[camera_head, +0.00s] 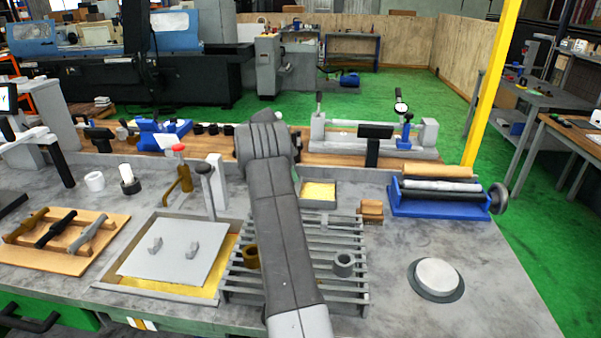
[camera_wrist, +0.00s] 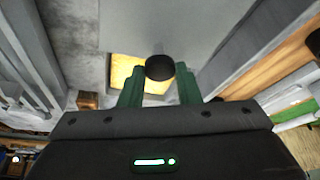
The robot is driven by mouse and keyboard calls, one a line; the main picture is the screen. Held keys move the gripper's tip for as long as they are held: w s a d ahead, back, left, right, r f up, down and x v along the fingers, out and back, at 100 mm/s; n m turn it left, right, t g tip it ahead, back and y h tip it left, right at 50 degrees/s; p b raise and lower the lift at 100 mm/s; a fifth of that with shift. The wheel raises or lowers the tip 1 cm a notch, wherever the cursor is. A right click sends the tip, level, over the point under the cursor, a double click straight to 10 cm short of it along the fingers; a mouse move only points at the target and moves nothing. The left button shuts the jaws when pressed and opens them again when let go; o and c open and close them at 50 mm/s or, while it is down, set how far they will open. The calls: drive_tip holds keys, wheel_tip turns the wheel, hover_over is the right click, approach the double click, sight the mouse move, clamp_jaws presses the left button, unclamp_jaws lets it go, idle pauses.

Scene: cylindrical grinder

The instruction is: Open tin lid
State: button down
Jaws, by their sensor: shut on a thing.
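The small open tin (camera_head: 318,193) stands behind the slatted rack, with yellow showing inside. It also shows in the wrist view (camera_wrist: 127,75), partly covered from sight by a smooth grey lid plate (camera_wrist: 165,22). My gripper (camera_wrist: 160,75), with green fingers, is shut on the lid's black knob (camera_wrist: 159,68). The lid appears off the tin. In the head view an upright light grey plate (camera_head: 217,180), left of the tin, looks like this lid tipped on edge. My arm hides the gripper there.
The slatted rack (camera_head: 235,285) carries small cups. A grey plate with two handles (camera_head: 150,270) lies over a large yellow tray at front left. A wooden block (camera_head: 371,210) is right of the tin.

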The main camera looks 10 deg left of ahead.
drive_tip(key=c, duration=1.1)
unclamp_jaws()
drive_tip(key=shift+o, duration=0.2)
drive_tip(key=v, duration=1.3)
drive_tip(key=shift+r+b, duration=0.4)
drive_tip(key=shift+a, duration=0.1)
drive_tip(key=x, duration=1.4)
drive_tip(key=shift+d+p, duration=0.3)
drive_tip(key=shift+d, duration=0.1)
drive_tip(key=shift+s+d, duration=0.1)
drive_tip(key=shift+d, duration=0.7)
